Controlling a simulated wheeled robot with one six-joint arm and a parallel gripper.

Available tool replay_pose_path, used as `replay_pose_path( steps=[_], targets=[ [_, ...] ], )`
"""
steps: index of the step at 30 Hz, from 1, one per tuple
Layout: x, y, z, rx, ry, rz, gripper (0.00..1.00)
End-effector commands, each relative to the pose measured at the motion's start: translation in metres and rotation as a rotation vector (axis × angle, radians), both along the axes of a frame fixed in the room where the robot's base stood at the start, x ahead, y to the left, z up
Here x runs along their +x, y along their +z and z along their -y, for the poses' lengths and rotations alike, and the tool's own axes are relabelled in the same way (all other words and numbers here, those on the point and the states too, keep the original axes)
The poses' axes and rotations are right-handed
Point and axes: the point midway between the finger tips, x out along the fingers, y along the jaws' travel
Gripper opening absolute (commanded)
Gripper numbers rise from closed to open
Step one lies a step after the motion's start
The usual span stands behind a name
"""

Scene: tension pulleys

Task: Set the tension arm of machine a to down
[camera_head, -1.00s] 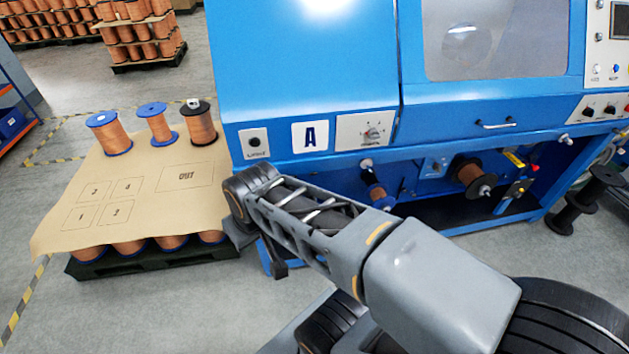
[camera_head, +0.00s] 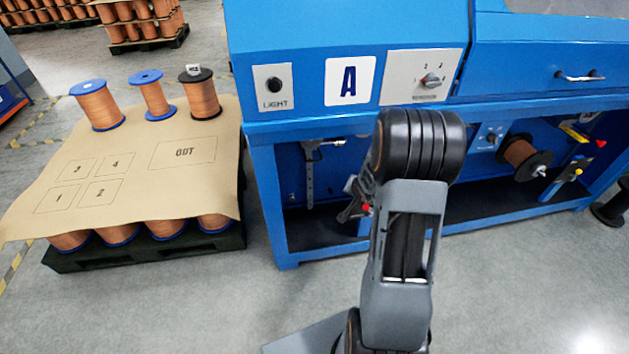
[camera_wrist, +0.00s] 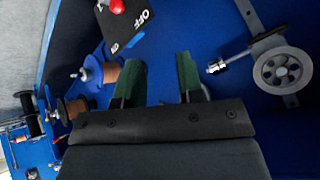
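Machine A is the blue cabinet with the "A" plate (camera_head: 349,81). In the head view, a grey upright bracket with a short silver-tipped rod (camera_head: 311,172) hangs in its open lower bay, left of my arm. In the wrist view, a grey arm carries a spoked pulley wheel (camera_wrist: 281,70) at the right, with a silver-tipped rod (camera_wrist: 217,67) pointing toward my gripper. This looks like the tension arm; its up or down setting is unclear. My gripper (camera_wrist: 158,78) has its two green fingers apart with nothing between them. The rod lies beyond the right finger, apart from it. The head view hides my gripper behind my arm.
In the wrist view, a red-knobbed switch with an "OFF" plate (camera_wrist: 132,22) is at the top, and a copper spool (camera_wrist: 107,73) is beside the left finger. A pallet with a brown sheet (camera_head: 130,170) and spools stands left of the machine. Front floor is clear.

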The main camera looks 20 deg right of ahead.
Motion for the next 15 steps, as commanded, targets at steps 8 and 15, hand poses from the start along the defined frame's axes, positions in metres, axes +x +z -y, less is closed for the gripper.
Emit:
replay_pose_path(
  steps=[8,15],
  targets=[
    [0.066,-0.029,-0.008,0.516,-0.128,0.513,0.34],
    [0.081,0.000,-0.029,0.855,-0.143,0.662,0.34]
  ],
)
